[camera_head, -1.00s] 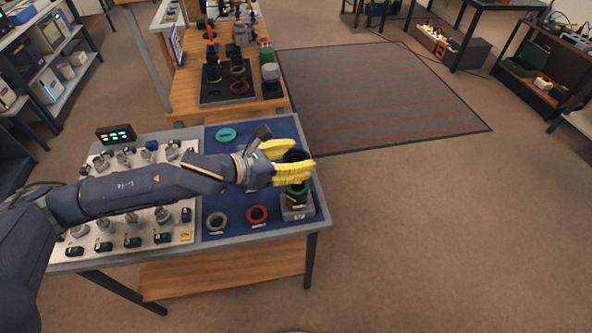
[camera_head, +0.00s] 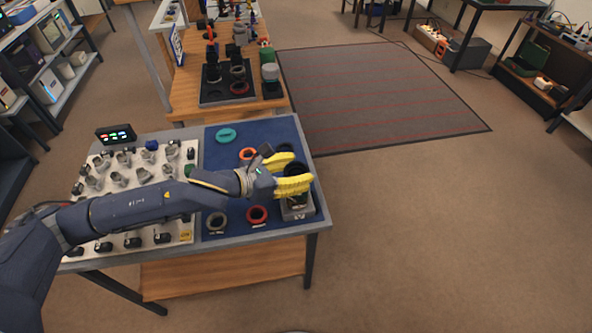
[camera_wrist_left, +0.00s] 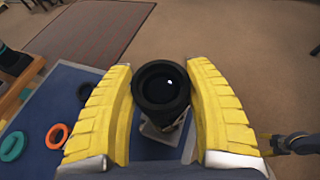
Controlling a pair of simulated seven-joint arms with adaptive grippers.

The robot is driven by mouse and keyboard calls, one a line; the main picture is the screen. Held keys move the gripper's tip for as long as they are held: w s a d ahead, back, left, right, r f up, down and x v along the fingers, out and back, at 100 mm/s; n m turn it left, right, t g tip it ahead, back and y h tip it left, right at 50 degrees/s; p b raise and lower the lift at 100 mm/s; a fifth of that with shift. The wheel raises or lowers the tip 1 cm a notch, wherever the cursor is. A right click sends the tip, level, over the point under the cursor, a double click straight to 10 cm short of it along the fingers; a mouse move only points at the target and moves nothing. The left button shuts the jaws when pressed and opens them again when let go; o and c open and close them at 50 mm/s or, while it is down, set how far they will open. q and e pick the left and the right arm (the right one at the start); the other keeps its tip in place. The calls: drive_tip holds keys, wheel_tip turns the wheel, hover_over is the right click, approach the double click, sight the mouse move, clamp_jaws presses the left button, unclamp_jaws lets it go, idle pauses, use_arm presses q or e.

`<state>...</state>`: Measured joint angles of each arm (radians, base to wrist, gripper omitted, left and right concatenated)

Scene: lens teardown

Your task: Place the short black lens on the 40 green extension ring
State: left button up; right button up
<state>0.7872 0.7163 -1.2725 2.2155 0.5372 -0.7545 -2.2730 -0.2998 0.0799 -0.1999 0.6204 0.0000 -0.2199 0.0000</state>
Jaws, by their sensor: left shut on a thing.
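My left gripper (camera_head: 294,176) has its yellow fingers shut on the short black lens (camera_head: 297,168). The left wrist view shows the lens (camera_wrist_left: 162,88) between both fingers, its round opening facing the camera. The gripper holds it over the grey stand (camera_head: 297,213) at the right end of the blue mat.
A white board (camera_head: 108,210) with several small parts is to the left. The floor to the right is clear.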

use_arm(q)
drive_tip(key=o, duration=1.4)
drive_tip(key=shift+r, duration=0.1)
drive_tip(key=v, duration=1.2)
drive_tip(key=shift+s, duration=0.1)
